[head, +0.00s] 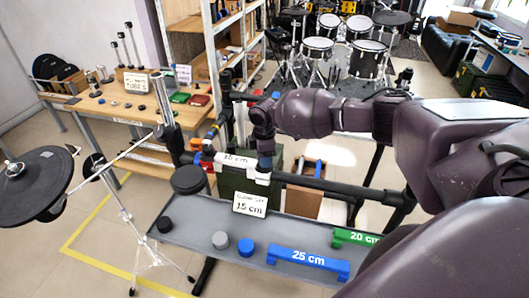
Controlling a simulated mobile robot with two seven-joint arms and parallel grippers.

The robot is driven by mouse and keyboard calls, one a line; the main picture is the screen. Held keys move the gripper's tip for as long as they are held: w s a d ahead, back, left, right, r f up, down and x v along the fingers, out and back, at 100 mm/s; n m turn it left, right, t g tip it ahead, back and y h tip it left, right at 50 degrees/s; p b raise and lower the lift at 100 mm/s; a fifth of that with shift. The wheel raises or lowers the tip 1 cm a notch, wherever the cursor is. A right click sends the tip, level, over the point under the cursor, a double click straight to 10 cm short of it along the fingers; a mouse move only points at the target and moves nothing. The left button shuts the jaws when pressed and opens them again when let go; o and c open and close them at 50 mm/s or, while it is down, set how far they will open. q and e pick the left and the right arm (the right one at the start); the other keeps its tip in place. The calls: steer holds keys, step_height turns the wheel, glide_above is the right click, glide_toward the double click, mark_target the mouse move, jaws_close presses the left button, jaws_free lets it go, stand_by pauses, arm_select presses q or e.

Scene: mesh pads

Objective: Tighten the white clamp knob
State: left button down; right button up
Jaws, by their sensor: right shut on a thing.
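My right gripper (265,165) points down at the dark horizontal bar (312,184). It is shut on a small white piece (262,178), which appears to be the white clamp knob; the fingers partly hide it. A white spacer labelled 15 cm (237,159) lies along the bar just left of the gripper. My left gripper is not in view.
Below the bar, a grey tray (300,228) holds a blue 25 cm spacer (308,261), a green 20 cm spacer (354,237) and several round knobs. A 15 cm sign (250,204) stands at its back edge. A drum pad (38,183) stands left.

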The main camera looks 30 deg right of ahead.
steer(key=shift+r+m+p, duration=0.15)
steer(key=shift+m+p, duration=0.3)
steer(key=shift+m, duration=0.05)
steer(key=shift+m+p, duration=0.75)
steer(key=shift+m, duration=0.15)
steer(key=m, duration=0.2)
steer(key=shift+m+p, duration=0.3)
steer(key=shift+m, duration=0.1)
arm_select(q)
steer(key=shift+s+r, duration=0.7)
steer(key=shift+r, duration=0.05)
arm_select(e)
steer(key=m, duration=0.4)
steer(key=shift+w+m, duration=0.1)
steer(key=shift+m, duration=0.5)
steer(key=o, duration=0.9)
